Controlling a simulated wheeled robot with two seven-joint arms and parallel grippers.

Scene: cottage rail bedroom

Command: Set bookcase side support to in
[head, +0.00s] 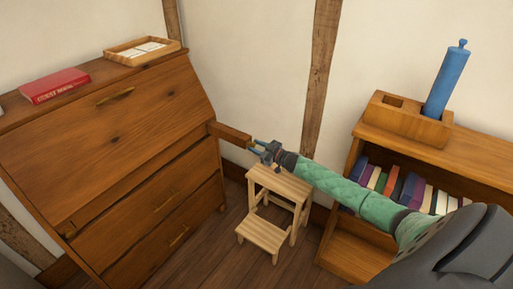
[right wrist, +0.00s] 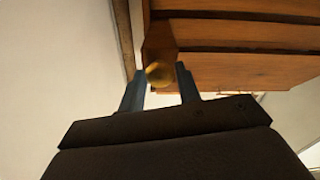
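The side support (head: 232,134) is a wooden bar that sticks out from the right side of the brown slant-front cabinet (head: 115,110). In the right wrist view the end of the support (right wrist: 159,40) carries a round brass knob (right wrist: 159,74). My right gripper (head: 256,146) is at the outer end of the support. In the right wrist view its two fingers (right wrist: 161,76) are apart, one on each side of the knob, with small gaps visible. Whether either finger touches the knob is not clear. My left gripper is not in view.
A light wooden step stool (head: 280,190) stands below my right gripper. A low bookcase (head: 345,245) with several books stands at the right, with a blue cylinder (head: 446,82) in a wooden holder on top. A red book (head: 54,86) and a tray (head: 143,51) lie on the cabinet.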

